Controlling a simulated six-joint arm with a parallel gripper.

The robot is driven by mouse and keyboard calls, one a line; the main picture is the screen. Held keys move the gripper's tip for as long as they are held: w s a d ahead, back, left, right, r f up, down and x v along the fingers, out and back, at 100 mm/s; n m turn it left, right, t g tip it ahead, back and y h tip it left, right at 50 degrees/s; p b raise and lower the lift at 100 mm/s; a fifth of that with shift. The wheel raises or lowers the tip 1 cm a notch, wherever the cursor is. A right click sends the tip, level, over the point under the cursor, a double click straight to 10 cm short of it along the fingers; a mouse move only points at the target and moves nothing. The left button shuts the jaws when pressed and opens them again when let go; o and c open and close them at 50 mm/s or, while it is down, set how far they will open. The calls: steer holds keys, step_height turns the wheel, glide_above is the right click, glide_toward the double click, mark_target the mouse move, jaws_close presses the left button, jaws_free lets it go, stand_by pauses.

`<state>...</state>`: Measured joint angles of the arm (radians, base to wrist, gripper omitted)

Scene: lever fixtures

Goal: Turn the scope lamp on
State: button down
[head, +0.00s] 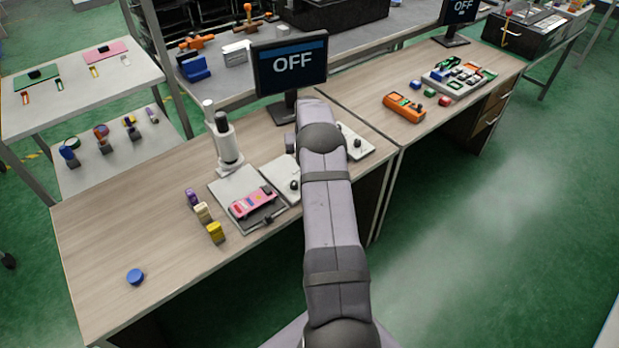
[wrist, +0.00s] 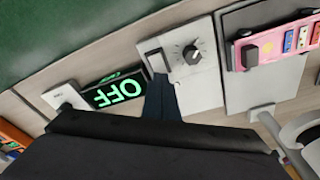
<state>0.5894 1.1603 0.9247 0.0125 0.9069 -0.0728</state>
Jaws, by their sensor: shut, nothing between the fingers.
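A pale control panel (wrist: 205,88) in the wrist view carries a dark rocker switch (wrist: 156,61) and a round black knob (wrist: 191,54). My gripper (wrist: 160,82) is shut and empty, its tips over the panel just beside the rocker switch; I cannot tell whether they touch it. A small black display (wrist: 117,91) beside the panel reads OFF in green. In the head view the white scope (head: 226,143) stands upright on the bench, and a monitor (head: 290,64) behind it reads OFF. My arm hides my gripper and part of the panels there.
A pink device (head: 252,203) lies on a tray beside the panels; it also shows in the wrist view (wrist: 280,42). Several small blocks and a blue disc (head: 135,276) lie to the left. An orange device (head: 404,107) is on the right bench.

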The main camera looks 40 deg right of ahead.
steer(key=shift+f+b, duration=0.55)
steer(key=shift+f, duration=0.25)
stand_by(0.7)
steer(key=shift+r, duration=0.1)
step_height(320, 180, up, 7)
steer(key=p, duration=0.4)
stand_by(0.6)
stand_by(0.3)
